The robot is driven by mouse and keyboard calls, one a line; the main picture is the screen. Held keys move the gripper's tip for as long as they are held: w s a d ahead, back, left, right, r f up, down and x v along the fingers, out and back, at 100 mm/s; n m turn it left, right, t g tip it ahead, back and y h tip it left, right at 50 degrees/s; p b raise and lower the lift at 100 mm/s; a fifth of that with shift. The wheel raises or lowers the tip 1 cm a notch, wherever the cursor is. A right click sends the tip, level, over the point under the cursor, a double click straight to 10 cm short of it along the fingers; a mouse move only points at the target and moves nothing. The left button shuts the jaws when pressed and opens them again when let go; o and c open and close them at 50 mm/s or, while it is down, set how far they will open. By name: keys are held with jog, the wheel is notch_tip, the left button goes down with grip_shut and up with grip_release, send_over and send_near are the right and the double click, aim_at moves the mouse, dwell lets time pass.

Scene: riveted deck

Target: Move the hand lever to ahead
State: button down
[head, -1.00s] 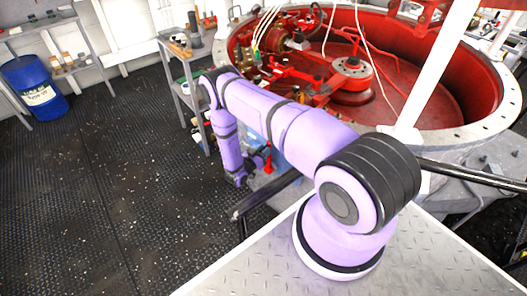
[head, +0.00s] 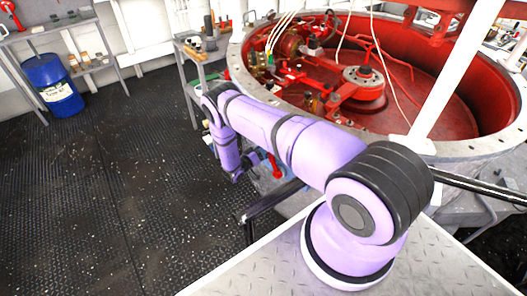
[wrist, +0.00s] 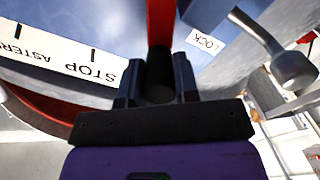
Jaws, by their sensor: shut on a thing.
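The hand lever (wrist: 160,24) shows in the wrist view as a red bar ending in a dark round grip. My gripper (wrist: 157,82) is shut on that grip, its two dark jaws one on either side. A white plate (wrist: 70,60) at the left of the wrist view carries the upside-down words STOP and ASTERN, with black tick marks beside it. The word ahead is not visible. In the head view my gripper (head: 256,158) is small, beside a red part (head: 276,168) that looks like the lever, low by the big round housing.
A LOCK label (wrist: 205,41) and a grey rounded knob (wrist: 293,68) are right of the lever in the wrist view. The red-lined round housing (head: 455,146) fills the right of the head view. A blue barrel (head: 52,86) stands left; the dark floor between is open.

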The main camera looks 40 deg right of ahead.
jog(key=shift+w+a, duration=0.1)
jog(key=shift+w, duration=0.1)
jog(key=c, duration=0.9)
grip_release()
jog(key=shift+f, duration=0.1)
jog(key=shift+o, duration=0.2)
jog(key=v, duration=1)
jog(key=shift+a, duration=0.35)
